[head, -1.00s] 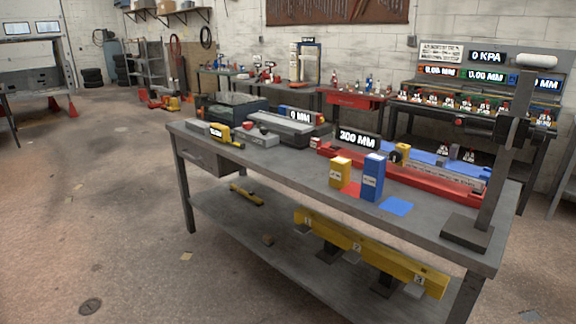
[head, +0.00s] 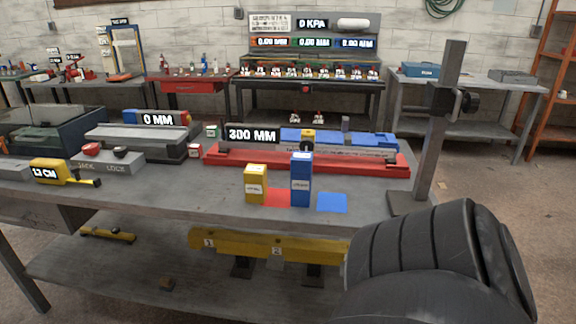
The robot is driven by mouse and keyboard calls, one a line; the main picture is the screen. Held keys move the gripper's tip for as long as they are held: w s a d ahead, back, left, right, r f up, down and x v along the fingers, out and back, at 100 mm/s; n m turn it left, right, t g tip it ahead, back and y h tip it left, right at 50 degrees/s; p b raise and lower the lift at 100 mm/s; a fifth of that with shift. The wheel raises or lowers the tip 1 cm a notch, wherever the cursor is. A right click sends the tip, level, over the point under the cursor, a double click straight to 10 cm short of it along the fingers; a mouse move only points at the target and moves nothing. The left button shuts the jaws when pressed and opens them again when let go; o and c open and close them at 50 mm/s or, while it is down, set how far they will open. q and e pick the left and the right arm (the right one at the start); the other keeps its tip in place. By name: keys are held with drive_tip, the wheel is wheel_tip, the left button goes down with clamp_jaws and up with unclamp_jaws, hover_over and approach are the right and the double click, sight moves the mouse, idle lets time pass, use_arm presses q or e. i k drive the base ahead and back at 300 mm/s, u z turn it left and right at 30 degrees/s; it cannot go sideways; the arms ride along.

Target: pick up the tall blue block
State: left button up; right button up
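The tall blue block (head: 301,182) stands upright on the grey bench, near its front edge. A shorter yellow block (head: 255,184) stands to its left, with a red square (head: 279,197) on the bench between them. A flat blue square (head: 332,202) lies just right of the blue block. Neither gripper shows. A dark rounded arm link of mine fills the lower right corner, apart from the block in the picture.
A red-based fixture (head: 225,158) with a 300 MM display lies behind the blocks. A grey post (head: 437,130) with a clamp rises at the right end of the bench (head: 130,195).

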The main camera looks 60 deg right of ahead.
sight(301, 162)
drive_tip(key=z, duration=0.85)
drive_tip(key=i, duration=0.95)
drive_tip(key=z, duration=1.05)
